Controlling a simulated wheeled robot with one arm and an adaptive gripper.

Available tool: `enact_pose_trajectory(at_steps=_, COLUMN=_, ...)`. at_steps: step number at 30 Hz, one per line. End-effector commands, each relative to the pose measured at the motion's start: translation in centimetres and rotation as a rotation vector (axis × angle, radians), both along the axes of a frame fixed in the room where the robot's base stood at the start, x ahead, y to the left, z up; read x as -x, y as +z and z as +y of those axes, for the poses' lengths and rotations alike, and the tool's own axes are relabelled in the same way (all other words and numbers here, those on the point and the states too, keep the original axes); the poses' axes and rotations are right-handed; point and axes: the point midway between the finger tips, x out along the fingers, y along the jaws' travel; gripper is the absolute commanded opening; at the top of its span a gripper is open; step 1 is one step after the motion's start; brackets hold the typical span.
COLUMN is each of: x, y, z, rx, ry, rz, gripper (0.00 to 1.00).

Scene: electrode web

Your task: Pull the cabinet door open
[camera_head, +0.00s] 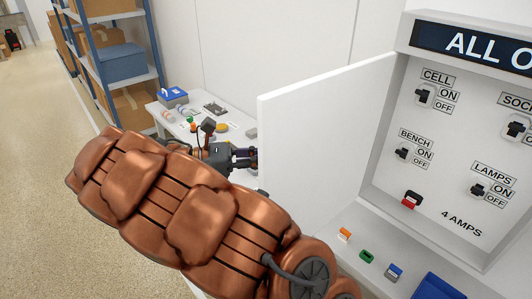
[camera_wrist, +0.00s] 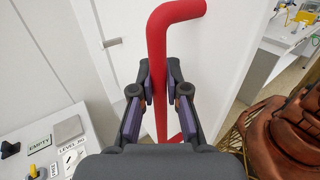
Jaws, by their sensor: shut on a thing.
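The white cabinet door (camera_head: 318,135) stands swung out from the left side of the cabinet in the head view. Behind it, the cabinet's switch panel (camera_head: 455,130) is exposed. My gripper (camera_head: 245,157) is at the door's free edge, partly hidden behind it. In the wrist view, my gripper (camera_wrist: 162,92) is shut on the red bar handle (camera_wrist: 177,14) of the door (camera_wrist: 225,50), with a finger on each side of the bar. The handle is hidden in the head view.
Small coloured blocks (camera_head: 366,257) lie on the ledge below the panel. A white table (camera_head: 160,112) with small items stands behind my arm. A blue-framed shelf (camera_head: 95,65) with boxes stands at the back left. The floor (camera_head: 40,110) at left is clear.

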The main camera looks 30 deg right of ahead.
Motion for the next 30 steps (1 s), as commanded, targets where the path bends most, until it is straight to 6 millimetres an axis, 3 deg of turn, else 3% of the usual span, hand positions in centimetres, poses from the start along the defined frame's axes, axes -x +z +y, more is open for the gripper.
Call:
enact_pose_trajectory(at_steps=8, x=-0.10, y=0.03, z=0.34, rx=0.002, ry=0.009, rz=0.001, gripper=0.00)
enact_pose_trajectory(at_steps=9, x=-0.11, y=0.04, z=0.36, rx=0.002, ry=0.009, rz=0.001, gripper=0.17)
enact_pose_trajectory(at_steps=16, x=-0.13, y=0.03, z=0.47, rx=0.001, ry=0.012, rz=0.000, gripper=0.40)
enact_pose_trajectory(at_steps=30, x=-0.09, y=0.00, z=0.35, rx=0.001, ry=0.009, rz=0.000, gripper=0.40)
